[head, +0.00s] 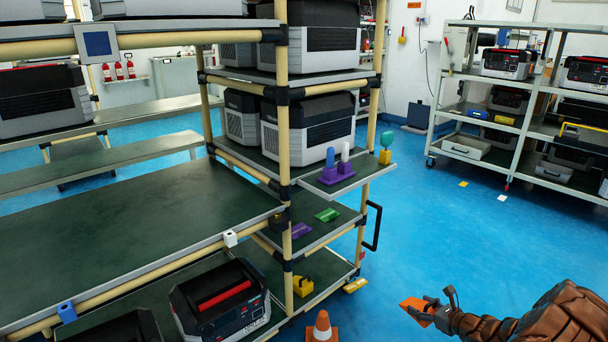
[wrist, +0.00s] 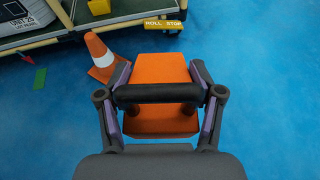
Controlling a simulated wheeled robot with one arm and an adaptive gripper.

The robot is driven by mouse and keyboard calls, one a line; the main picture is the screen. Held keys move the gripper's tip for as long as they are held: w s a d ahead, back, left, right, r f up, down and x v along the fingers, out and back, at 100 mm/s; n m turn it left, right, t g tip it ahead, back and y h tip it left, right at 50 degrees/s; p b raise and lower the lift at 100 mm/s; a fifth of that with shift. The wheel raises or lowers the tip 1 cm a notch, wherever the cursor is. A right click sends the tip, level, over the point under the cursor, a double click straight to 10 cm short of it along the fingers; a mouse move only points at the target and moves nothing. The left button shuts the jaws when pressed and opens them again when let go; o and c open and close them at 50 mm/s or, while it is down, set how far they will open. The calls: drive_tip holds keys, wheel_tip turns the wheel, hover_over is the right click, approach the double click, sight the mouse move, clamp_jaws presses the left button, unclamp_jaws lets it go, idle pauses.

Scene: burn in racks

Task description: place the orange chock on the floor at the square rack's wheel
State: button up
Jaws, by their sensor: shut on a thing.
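The orange chock (head: 414,305) is held in my gripper (head: 428,312) at the lower right of the head view, over the blue floor. The near rack (head: 284,140) has tan tube posts and a plate with a blue square (head: 97,42). A yellow "ROLL STOP" piece (wrist: 165,27) is at this rack's lower edge, ahead of the chock.
An orange cone (head: 321,328) stands on the floor by the near rack's corner; in the wrist view the cone (wrist: 103,58) is just left of the chock. A black handle (head: 373,226) juts from the rack. Another wheeled rack (head: 480,125) stands behind. Blue floor (head: 440,235) between is mostly clear.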

drive_tip(key=w+a+r, duration=0.1)
drive_tip(key=a+r, duration=0.3)
drive_tip(key=r, duration=0.6)
drive_tip(key=w+a+r+m+h+p, duration=0.1)
drive_tip(key=a+r, duration=0.4)
drive_tip(key=r, duration=0.5)
drive_tip(key=w+a+r+h, duration=0.1)
drive_tip(key=a+r, duration=0.4)
drive_tip(key=r, duration=0.5)
drive_tip(key=shift+w+a+m+t+p, duration=0.15)
drive_tip(key=shift+w+m+t+p, duration=0.15)
drive_tip(key=shift+w+m+t, duration=0.1)
drive_tip(key=shift+m+h, duration=0.3)
drive_tip(key=shift+h, duration=0.1)
drive_tip(key=s+a+r, duration=0.1)
drive_tip(key=r, duration=0.1)
drive_tip(key=s+a+r, duration=0.1)
drive_tip(key=s+r, duration=0.1)
drive_tip(key=s+a+r, duration=0.1)
drive_tip(key=s+a, duration=0.1)
drive_tip(key=shift+s+r, duration=0.25)
drive_tip(key=shift+r, duration=0.15)
drive_tip(key=r+p, duration=1.2)
drive_tip(key=p, duration=0.1)
drive_tip(key=r+p, duration=1.2)
drive_tip(key=r, duration=0.1)
drive_tip(key=r+p, duration=1.3)
drive_tip(key=shift+s+a+p, duration=0.15)
drive_tip(key=shift+s+p, duration=0.1)
drive_tip(key=shift+p, duration=0.05)
